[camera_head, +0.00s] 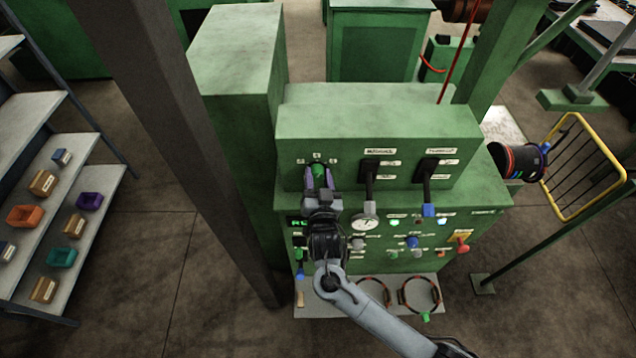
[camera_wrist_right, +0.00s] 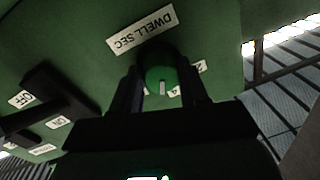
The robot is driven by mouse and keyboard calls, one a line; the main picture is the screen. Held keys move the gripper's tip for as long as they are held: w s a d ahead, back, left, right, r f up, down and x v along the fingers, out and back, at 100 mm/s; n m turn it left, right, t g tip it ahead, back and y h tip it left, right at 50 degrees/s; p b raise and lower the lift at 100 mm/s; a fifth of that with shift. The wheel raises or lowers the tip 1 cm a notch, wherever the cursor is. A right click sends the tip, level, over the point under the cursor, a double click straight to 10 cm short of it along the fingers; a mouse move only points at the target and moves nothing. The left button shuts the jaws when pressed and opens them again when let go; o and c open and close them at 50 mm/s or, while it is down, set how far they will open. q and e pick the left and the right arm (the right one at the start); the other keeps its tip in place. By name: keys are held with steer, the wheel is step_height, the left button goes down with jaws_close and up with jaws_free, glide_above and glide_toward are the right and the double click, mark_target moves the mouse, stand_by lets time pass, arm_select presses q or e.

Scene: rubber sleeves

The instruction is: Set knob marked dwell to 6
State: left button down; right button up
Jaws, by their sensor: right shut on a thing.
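The dwell knob (camera_head: 319,170) is green and round, on the upper left of the green panel. In the right wrist view the knob (camera_wrist_right: 158,72) carries a short white mark that points toward the bottom of that picture. The label DWELL SEC (camera_wrist_right: 142,30) appears upside down beside it. Small number labels sit around the knob; some are partly hidden by the fingers, and I cannot read them surely. My right gripper (camera_head: 318,180) is shut on the knob, one finger on each side. My left gripper is not in view.
Two black switch levers (camera_head: 370,180) stand to the right of the knob on the same panel. A round gauge (camera_head: 364,223) and several buttons lie below. A tall post (camera_head: 190,150) rises close to the left. A shelf (camera_head: 95,175) with small bins stands far left.

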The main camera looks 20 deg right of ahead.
steer(key=m+b, duration=0.3)
steer(key=m, duration=0.1)
steer(key=shift+f, duration=0.2)
steer(key=shift+r+m+b, duration=0.1)
steer(key=shift+m+b, duration=0.6)
steer(key=shift+b, duration=0.1)
steer(key=o, duration=1.1)
steer(key=shift+c, duration=0.2)
steer(key=shift+s+a, duration=0.1)
steer(key=shift+s, duration=0.2)
steer(key=b+v, duration=0.2)
steer(key=v, duration=0.8)
steer(key=shift+b, duration=0.3)
